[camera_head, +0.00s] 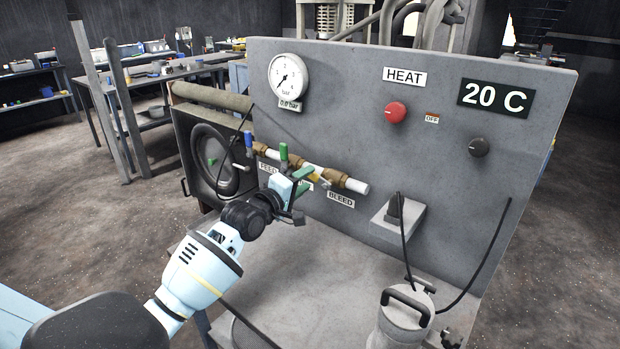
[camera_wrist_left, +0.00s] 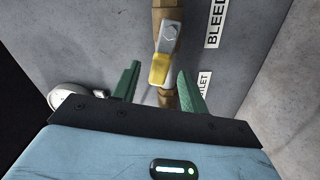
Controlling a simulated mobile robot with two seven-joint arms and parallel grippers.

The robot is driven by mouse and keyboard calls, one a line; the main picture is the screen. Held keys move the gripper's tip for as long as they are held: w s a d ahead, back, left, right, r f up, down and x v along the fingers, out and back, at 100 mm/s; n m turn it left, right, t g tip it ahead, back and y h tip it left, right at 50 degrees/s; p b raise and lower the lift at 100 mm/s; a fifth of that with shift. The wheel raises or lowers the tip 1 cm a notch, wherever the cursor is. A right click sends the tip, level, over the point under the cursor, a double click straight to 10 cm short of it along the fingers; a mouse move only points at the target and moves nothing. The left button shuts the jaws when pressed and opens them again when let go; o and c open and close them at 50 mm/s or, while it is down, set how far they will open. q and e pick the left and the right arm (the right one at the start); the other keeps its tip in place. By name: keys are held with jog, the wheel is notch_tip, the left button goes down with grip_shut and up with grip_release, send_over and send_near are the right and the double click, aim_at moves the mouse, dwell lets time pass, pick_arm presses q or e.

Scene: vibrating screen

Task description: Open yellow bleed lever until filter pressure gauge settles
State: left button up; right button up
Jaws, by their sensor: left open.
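The yellow bleed lever (camera_head: 319,180) is on the brass pipe above the BLEED label, partly hidden by my gripper in the head view. In the left wrist view the yellow lever (camera_wrist_left: 160,69) is between and just beyond the green fingertips, running roughly along the pipe. My left gripper (camera_head: 303,195) is open around the near end of the lever; a gap shows on both sides, and contact cannot be told. My right gripper is not in view.
A blue lever (camera_head: 249,140) and a green lever (camera_head: 284,153) stand up on the same pipe to the left. The red HEAT knob (camera_head: 395,112), black knob (camera_head: 479,147) and 20 C display (camera_head: 495,98) are farther right. A grey canister (camera_head: 405,318) stands at the lower right.

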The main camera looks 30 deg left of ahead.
pick_arm(q)
jog(key=shift+w+d, duration=0.1)
jog(key=shift+w, duration=1.15)
grip_shut()
